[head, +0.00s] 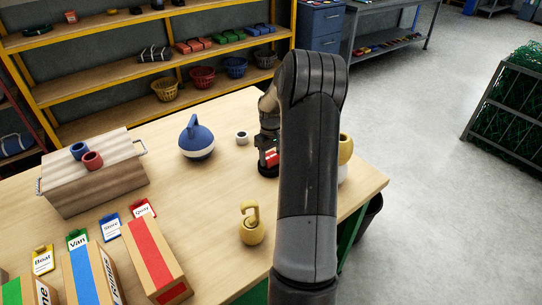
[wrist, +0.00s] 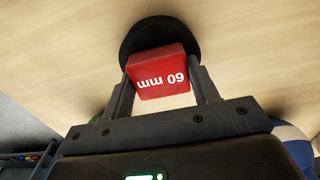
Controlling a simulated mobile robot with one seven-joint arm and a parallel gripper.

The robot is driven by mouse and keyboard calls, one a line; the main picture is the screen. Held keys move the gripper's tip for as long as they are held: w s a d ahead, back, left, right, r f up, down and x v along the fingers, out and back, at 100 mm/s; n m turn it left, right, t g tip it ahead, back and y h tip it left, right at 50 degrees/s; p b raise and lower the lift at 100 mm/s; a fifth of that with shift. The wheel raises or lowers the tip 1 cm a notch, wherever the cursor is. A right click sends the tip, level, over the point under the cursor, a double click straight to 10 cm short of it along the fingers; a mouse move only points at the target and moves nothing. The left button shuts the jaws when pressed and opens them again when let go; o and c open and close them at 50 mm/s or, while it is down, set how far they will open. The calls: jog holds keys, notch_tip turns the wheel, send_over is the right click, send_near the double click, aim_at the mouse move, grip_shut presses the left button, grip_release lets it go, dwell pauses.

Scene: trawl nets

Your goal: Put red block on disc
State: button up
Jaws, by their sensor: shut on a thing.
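The red block (head: 272,160) is between the fingers of my gripper (head: 269,152), partly hidden by my arm. In the wrist view the red block (wrist: 160,74) carries upside-down white lettering reading "60 mm". My gripper (wrist: 163,88) is shut on it, with a finger on each side. The black disc (head: 267,172) lies on the table under the block. In the wrist view the disc (wrist: 150,33) shows behind the block. I cannot tell whether the block touches the disc.
A white cup (head: 242,138) and a blue-and-white buoy (head: 197,142) stand left of my gripper. A yellow-and-white object (head: 345,158) is close on the right, partly behind my arm. A yellow hooked weight (head: 251,226) stands nearer. A wooden box (head: 95,178) sits further left.

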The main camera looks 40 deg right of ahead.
aim_at(271, 156)
jog(key=o, duration=1)
jog(key=shift+f, duration=0.1)
notch_tip(271, 156, up, 12)
jog(key=s+a+r+t+h, duration=0.1)
jog(key=s+a+r, duration=0.2)
jog(key=a+r, duration=0.65)
jog(key=s+a+r+t, duration=0.1)
jog(key=s+a+r, duration=0.15)
jog(key=a, duration=0.35)
jog(key=s+a+r, duration=0.2)
jog(key=s+a, duration=0.2)
jog(key=a, duration=0.2)
jog(key=s+a+t, duration=0.1)
jog(key=s+a, duration=0.2)
jog(key=s, duration=0.2)
jog(key=s+a+t, duration=0.1)
jog(key=s+a, duration=0.3)
jog(key=s, duration=0.2)
jog(key=s+a+t+y, duration=0.1)
jog(key=s+a, duration=0.3)
jog(key=s, duration=0.2)
jog(key=shift+s+a+f+t, duration=0.1)
jog(key=shift+s+a+t, duration=0.15)
jog(key=shift+t, duration=0.05)
